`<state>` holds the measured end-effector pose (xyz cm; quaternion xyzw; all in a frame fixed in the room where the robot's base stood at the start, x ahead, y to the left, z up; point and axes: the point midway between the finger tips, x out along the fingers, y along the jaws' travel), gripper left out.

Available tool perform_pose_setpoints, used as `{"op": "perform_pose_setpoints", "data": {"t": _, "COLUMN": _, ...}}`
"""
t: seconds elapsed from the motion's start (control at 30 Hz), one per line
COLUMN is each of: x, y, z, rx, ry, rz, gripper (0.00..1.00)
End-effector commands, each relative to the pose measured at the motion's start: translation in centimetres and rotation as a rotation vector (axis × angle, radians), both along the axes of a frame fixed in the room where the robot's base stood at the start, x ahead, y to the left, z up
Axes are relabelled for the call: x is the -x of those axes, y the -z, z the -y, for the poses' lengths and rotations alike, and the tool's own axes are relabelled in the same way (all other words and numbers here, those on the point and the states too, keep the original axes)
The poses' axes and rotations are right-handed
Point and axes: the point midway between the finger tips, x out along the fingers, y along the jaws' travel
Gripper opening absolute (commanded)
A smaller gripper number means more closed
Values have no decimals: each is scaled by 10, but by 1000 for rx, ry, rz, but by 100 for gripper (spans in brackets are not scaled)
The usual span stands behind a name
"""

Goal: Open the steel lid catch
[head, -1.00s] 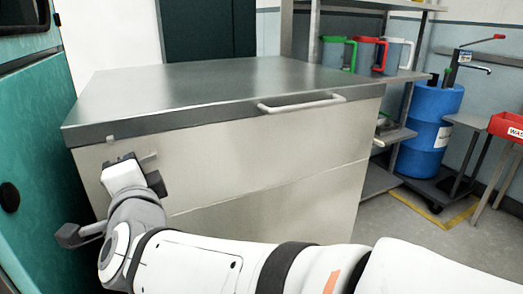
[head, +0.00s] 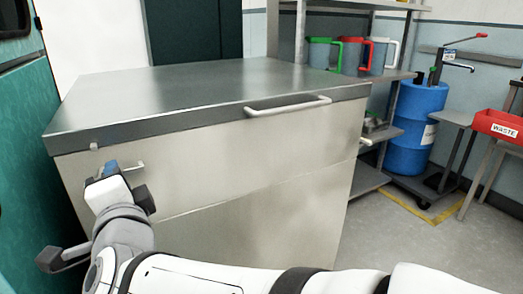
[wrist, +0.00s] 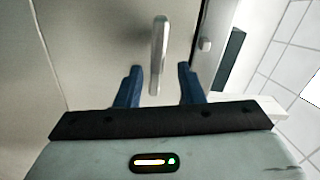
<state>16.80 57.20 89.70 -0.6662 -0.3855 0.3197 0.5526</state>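The steel lid catch (wrist: 158,50) is a slim upright bar on the cabinet front, clear in the wrist view. In the head view its small bar (head: 134,166) shows just above and behind my gripper (head: 122,182), on the front's left side. My gripper (wrist: 160,72) is open, with one blue fingertip on each side of the bar's lower end. A gap shows on both sides; I cannot tell the depth. The flat steel lid (head: 190,92) lies closed on the cabinet. A small tab (head: 93,146) hangs at the lid's edge, also seen in the wrist view (wrist: 205,44).
A pale bar handle (head: 288,105) sticks out from the lid's front edge. A teal cabinet (head: 28,160) stands close on the left.

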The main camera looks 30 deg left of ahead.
Motion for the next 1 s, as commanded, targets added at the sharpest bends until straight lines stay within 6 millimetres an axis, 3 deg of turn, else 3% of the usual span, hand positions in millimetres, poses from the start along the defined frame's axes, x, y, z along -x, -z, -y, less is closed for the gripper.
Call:
{"op": "perform_pose_setpoints", "data": {"t": 0.3, "x": 23, "y": -2, "z": 43, "rx": -1, "ry": 1, "rz": -1, "gripper": 35}}
{"op": "perform_pose_setpoints", "data": {"t": 0.67, "x": 26, "y": 0, "z": 48, "rx": 0, "ry": 1, "rz": 0, "gripper": 34}}
{"op": "perform_pose_setpoints", "data": {"t": 0.87, "x": 25, "y": -3, "z": 48, "rx": -29, "ry": 1, "rz": -88, "gripper": 17}}
{"op": "perform_pose_setpoints", "data": {"t": 1.0, "x": 24, "y": -3, "z": 49, "rx": -105, "ry": 6, "rz": -311, "gripper": 6}}
